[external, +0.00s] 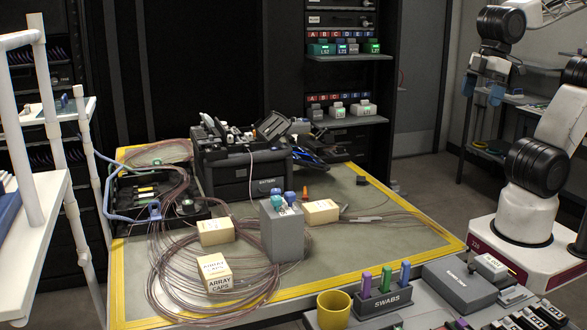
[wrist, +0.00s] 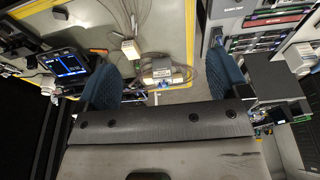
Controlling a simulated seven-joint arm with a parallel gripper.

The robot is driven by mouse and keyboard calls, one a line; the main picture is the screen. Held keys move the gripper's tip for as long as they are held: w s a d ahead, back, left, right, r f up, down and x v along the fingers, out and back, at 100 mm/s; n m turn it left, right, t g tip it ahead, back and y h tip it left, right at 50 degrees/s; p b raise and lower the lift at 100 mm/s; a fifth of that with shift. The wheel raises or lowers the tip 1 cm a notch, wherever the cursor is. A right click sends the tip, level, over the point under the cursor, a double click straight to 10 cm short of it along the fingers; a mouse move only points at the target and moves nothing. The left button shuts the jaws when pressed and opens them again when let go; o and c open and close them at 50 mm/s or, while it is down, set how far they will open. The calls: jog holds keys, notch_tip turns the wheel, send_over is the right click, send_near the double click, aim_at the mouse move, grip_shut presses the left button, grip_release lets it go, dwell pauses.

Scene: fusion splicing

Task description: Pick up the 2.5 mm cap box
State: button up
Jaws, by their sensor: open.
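Three cream cap boxes lie on the yellow-edged mat in the external view. The front one (external: 214,272) reads "ARRAY CAPS". Another (external: 216,231) lies behind it, and a third (external: 321,211) lies right of the grey block (external: 282,235). The print on these two is too small to read, so I cannot tell which is the 2.5 mm cap box. A cream box (wrist: 130,48) also shows in the wrist view beside the grey block. My gripper (external: 483,91) is open and empty, high at the right, well away from the boxes. Its blue fingers stand wide apart in the wrist view (wrist: 165,82).
Coiled thin fibres (external: 190,285) surround the left boxes. A black splicer case (external: 240,165) stands behind. A yellow cup (external: 333,310), a swabs holder (external: 383,303) and a grey case (external: 460,285) are at the front. The mat's right part is mostly clear.

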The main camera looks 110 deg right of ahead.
jog(key=w+d+r+n+t+h, duration=0.1)
jog(key=w+d+r+n, duration=0.15)
jog(key=w, duration=0.45)
jog(key=w+d+r+n+t+h, duration=0.1)
jog(key=w+d+r+n, duration=0.15)
jog(key=w, duration=0.35)
jog(key=w+d+r+n+t+h, duration=0.1)
jog(key=w+d+r+n+t, duration=0.1)
jog(key=w+n, duration=0.35)
jog(key=n+t+y, duration=0.3)
jog(key=n+t, duration=0.4)
jog(key=n, duration=1.9)
send_over(216, 232)
jog(key=s+d, duration=0.3)
jog(key=s, duration=0.2)
notch_tip(216, 232, down, 5)
notch_tip(216, 232, down, 30)
jog(key=shift+m, duration=0.25)
jog(key=shift+f, duration=1.6)
jog(key=shift+f, duration=0.15)
